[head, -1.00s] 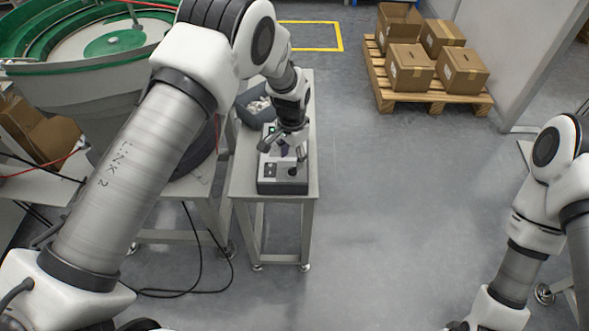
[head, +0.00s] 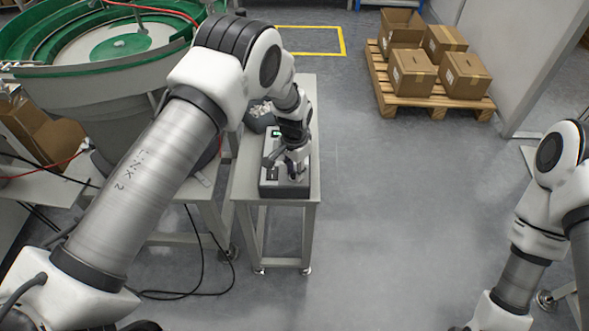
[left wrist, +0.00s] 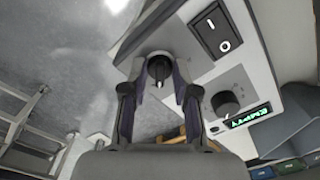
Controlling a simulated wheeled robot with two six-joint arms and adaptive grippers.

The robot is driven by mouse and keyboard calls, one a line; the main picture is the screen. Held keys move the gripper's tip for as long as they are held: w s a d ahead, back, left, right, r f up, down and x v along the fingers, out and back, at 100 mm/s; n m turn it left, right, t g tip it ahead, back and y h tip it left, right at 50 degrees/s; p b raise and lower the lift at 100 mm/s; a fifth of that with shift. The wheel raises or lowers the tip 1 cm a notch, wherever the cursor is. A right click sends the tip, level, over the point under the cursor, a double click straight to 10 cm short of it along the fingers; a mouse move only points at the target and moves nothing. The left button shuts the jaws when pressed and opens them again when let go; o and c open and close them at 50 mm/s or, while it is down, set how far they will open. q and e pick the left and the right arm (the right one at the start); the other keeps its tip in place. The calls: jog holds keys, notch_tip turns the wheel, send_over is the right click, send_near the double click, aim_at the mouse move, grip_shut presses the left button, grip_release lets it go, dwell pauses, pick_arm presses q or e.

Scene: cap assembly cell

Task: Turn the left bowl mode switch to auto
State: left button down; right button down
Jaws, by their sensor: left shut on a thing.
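The grey control box (head: 270,187) stands on the small table, below my left gripper (head: 297,173). In the left wrist view its pale panel (left wrist: 196,62) shows at an angle. The mode switch (left wrist: 158,70), a dark knob with a pale pointer line, sits between the fingertips of my left gripper (left wrist: 158,75). The gripper is shut on this switch. Its setting labels cannot be read. My right arm shows at the right edge of the head view, but its gripper is out of view.
The panel also has a black I/O rocker switch (left wrist: 213,33), a round dial (left wrist: 226,103) and a green-lit display (left wrist: 248,116). A dark bin (head: 257,121) stands behind the box. The green bowl feeder (head: 95,50) is at left. Boxes on a pallet (head: 430,101) stand far right. Middle floor is clear.

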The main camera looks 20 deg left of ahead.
pick_arm(q)
jog(key=shift+f+n, duration=0.1)
jog(key=shift+n, duration=0.2)
jog(key=n, duration=0.3)
jog(key=shift+b, duration=0.4)
jog(key=n, duration=0.5)
jog(key=shift+s+b, duration=0.1)
jog(key=shift+b, duration=0.25)
jog(key=n, duration=0.4)
jog(key=shift+b, duration=0.35)
jog(key=n, duration=0.5)
jog(key=c, duration=1)
grip_release()
jog(key=shift+o, duration=0.6)
